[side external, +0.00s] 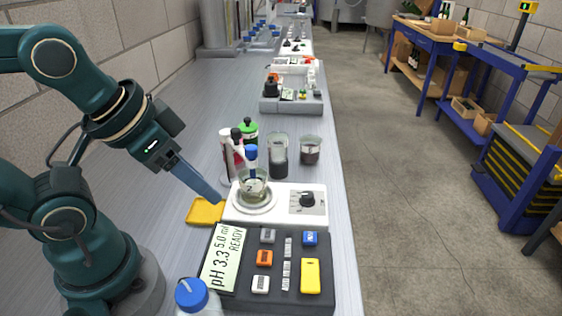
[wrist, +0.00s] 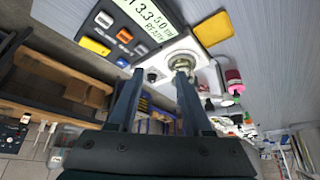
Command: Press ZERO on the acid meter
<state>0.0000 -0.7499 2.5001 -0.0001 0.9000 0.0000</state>
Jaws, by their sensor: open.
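The acid meter (side external: 225,298) is a dark box at the front of the bench. Its display (side external: 223,258) reads pH 3.3, 5.0 ml, READY. It has a grey button (side external: 267,236), an orange button (side external: 264,258), a white button (side external: 260,284), a blue button (side external: 310,239) and a yellow button (side external: 310,276). Their lettering is too small to read, so I cannot tell which is ZERO. The orange button also shows in the wrist view (wrist: 124,36). My gripper (wrist: 160,75) is open and empty. In the side view, its tips (side external: 217,198) are above the bench, behind the meter, beside the stirrer.
A white stirrer (side external: 285,212) with a dark knob holds a beaker (side external: 253,188) right behind the meter. Beakers (side external: 311,150) and bottles stand behind. A blue-capped bottle (side external: 191,295) is at the meter's front left.

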